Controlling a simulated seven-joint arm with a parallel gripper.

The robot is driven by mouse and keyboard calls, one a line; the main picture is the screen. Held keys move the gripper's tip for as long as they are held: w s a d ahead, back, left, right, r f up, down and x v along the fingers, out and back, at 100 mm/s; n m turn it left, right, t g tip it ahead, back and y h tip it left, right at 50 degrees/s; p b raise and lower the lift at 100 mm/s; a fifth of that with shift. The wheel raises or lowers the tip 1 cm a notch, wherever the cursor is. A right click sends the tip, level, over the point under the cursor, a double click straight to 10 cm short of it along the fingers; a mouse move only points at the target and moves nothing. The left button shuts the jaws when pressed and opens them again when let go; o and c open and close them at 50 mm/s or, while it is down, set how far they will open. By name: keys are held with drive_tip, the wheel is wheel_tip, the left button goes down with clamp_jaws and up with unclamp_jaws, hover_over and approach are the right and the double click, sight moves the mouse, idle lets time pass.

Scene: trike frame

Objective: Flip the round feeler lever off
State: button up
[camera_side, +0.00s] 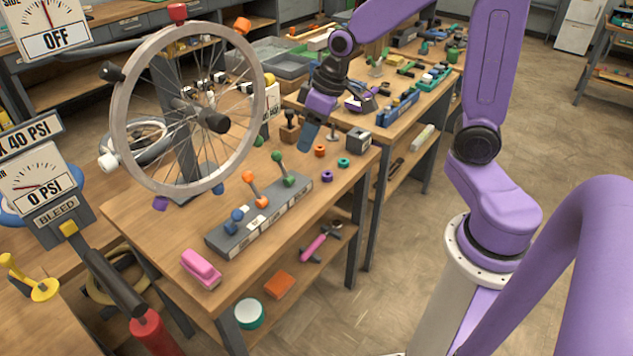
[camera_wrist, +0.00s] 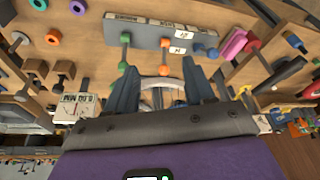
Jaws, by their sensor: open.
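A grey lever strip (camera_side: 260,218) lies on the wooden table with a blue lever (camera_side: 236,214), an orange lever (camera_side: 251,178) and a green lever (camera_side: 277,158) in a row. The orange and green levers lean the same way; the blue one sits differently. The strip's labels are too small to read surely, so I cannot tell which is the round feeler lever. My gripper (camera_side: 309,136) is open and empty, above the table beyond the green end. In the wrist view my gripper (camera_wrist: 162,88) has its fingers apart, with the green lever (camera_wrist: 123,67) and orange lever (camera_wrist: 164,70) showing toward them.
A large spoked wheel (camera_side: 119,123) on a stand rises left of the strip. A pink block (camera_side: 201,268) lies by its near end. Small coloured rings (camera_side: 327,176) and a grey block (camera_side: 358,140) lie on its right. A gauge (camera_side: 30,185) stands at far left.

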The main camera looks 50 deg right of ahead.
drive_tip(key=s+a+n+g+h, duration=0.15)
drive_tip(key=s+n, duration=0.25)
drive_tip(key=s, duration=0.7)
drive_tip(key=s+a+n+g, duration=0.2)
drive_tip(key=s+a+n, duration=0.15)
drive_tip(key=s, duration=0.85)
drive_tip(key=w+a+r+m, duration=0.1)
drive_tip(key=w, duration=0.5)
drive_tip(key=w+a+r+m, duration=0.2)
drive_tip(key=w, duration=0.4)
drive_tip(key=m, duration=0.7)
hover_over(279, 154)
drive_tip(key=d, duration=0.2)
wheel_tip(279, 154, down, 4)
drive_tip(key=shift+y, duration=0.45)
drive_tip(key=f, duration=0.5)
drive_tip(key=a+f, duration=0.1)
drive_tip(key=f, duration=0.5)
drive_tip(key=a+f, duration=0.1)
drive_tip(key=f, duration=0.4)
drive_tip(key=shift+f, duration=0.15)
drive_tip(key=shift+a, duration=0.1)
clamp_jaws()
